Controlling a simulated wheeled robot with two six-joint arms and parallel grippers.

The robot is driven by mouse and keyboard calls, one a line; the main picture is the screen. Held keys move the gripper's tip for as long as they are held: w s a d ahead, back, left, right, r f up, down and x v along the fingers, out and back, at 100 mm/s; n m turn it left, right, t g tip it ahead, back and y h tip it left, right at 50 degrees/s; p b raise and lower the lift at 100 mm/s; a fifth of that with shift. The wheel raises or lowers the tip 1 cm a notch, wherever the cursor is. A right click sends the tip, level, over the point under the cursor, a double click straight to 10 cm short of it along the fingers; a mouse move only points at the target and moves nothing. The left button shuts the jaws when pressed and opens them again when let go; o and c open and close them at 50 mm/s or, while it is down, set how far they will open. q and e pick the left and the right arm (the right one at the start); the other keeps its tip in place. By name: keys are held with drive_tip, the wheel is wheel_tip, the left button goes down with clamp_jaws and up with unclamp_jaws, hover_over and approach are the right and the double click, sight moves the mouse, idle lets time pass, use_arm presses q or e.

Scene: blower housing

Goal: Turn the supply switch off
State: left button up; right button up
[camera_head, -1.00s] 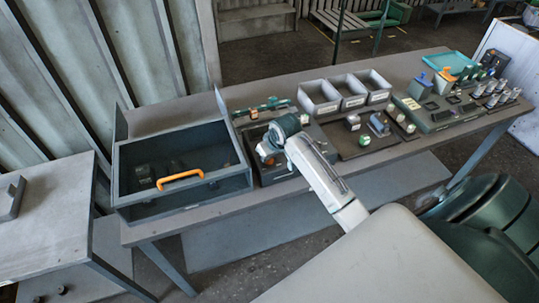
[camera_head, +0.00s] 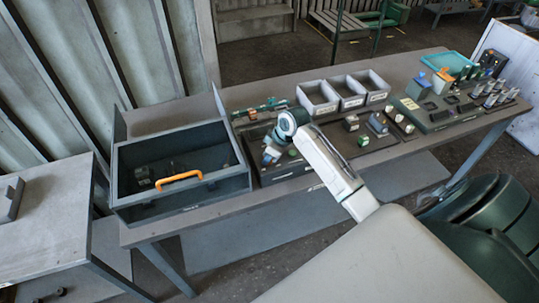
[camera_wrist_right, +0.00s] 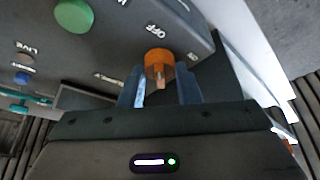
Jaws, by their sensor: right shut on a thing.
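The supply switch is an orange knob (camera_wrist_right: 158,62) on a dark grey control box (camera_wrist_right: 120,45), with an OFF label beside it and another label partly hidden. My right gripper (camera_wrist_right: 160,86) has a blue-grey finger on each side of the knob and is shut on it. The knob's pointer faces down in the wrist view, toward my palm. In the head view my right gripper (camera_head: 270,156) is low at the box (camera_head: 290,172), and the knob cannot be made out there. My left gripper is not in view.
A green button (camera_wrist_right: 74,15) and a blue button (camera_wrist_right: 22,78) are on the same box. An open dark bin with an orange handle (camera_head: 180,178) stands left of it. Labelled grey trays (camera_head: 318,97) stand behind, and small parts fill the bench's right side.

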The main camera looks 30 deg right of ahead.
idle(0.3)
drive_tip(key=o, duration=1)
drive_tip(key=shift+c, duration=0.2)
drive_tip(key=shift+r, duration=0.1)
drive_tip(key=shift+s+d+r+b, duration=0.1)
drive_tip(key=shift+d+r+b, duration=0.05)
drive_tip(key=shift+r+b, duration=0.2)
drive_tip(key=b+v, duration=0.3)
drive_tip(key=v, duration=0.7)
